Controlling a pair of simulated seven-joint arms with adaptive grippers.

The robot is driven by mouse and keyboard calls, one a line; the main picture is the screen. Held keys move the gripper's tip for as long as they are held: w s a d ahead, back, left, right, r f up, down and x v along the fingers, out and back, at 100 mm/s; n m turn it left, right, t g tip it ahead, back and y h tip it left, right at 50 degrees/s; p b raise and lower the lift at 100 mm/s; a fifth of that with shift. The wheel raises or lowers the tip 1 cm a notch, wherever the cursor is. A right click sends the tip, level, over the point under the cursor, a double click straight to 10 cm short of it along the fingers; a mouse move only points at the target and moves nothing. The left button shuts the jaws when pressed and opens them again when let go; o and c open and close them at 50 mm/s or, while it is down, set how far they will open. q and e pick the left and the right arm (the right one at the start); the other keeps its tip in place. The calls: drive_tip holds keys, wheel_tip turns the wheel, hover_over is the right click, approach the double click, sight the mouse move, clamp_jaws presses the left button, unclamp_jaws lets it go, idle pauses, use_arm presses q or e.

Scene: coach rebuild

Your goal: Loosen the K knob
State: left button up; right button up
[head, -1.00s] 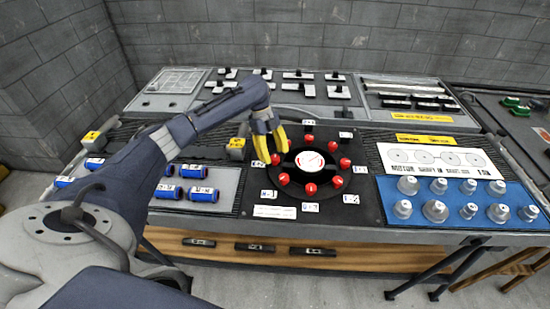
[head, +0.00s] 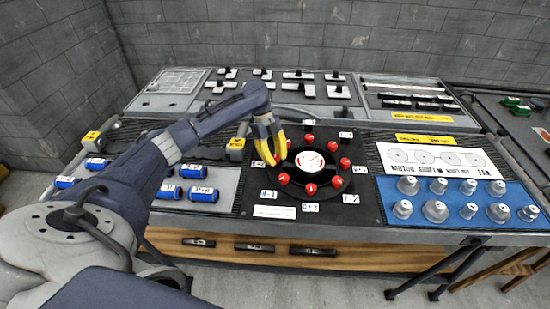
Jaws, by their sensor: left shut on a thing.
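A round black dial (head: 333,184) with a white and red gauge face (head: 310,162) sits on the dark bench panel. Several red knobs ring it, such as a front one (head: 311,189) and a right one (head: 345,162). Small white label cards lie beside them; their letters are too small to read, so I cannot tell which knob is K. My left gripper (head: 271,160) has yellow fingers pointing down at the dial's left side. It is shut on a red knob there, which the fingers mostly hide. My right gripper is not in view.
Blue cylinders (head: 203,195) lie on a grey tray to the left. Silver knob-like parts stand on a blue mat (head: 460,226) to the right. Switch panels (head: 282,88) rise behind. A yellow-topped block (head: 236,147) stands just left of my gripper.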

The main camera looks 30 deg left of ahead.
use_arm(q)
clamp_jaws()
drive_tip(key=shift+s+d+n, duration=0.1)
drive_tip(key=shift+n, duration=0.2)
drive_tip(key=n+t, duration=0.2)
drive_tip(key=n, duration=0.2)
drive_tip(key=shift+n, duration=0.4)
drive_tip(key=n+t, duration=0.1)
drive_tip(key=n, duration=0.2)
drive_tip(key=shift+d+n, duration=0.1)
drive_tip(key=shift+n, duration=0.2)
drive_tip(key=n+t, duration=0.1)
drive_tip(key=n, duration=0.1)
drive_tip(key=n+t+y, duration=0.1)
drive_tip(key=n, duration=0.2)
drive_tip(key=n+y, duration=0.1)
drive_tip(key=n, duration=0.1)
drive_tip(key=shift+d+n, duration=0.1)
drive_tip(key=shift+n, duration=0.3)
drive_tip(key=shift+n+t+y, duration=0.3)
drive_tip(key=shift+n+y, duration=0.1)
drive_tip(key=shift+n, duration=0.1)
drive_tip(key=shift+r, duration=0.15)
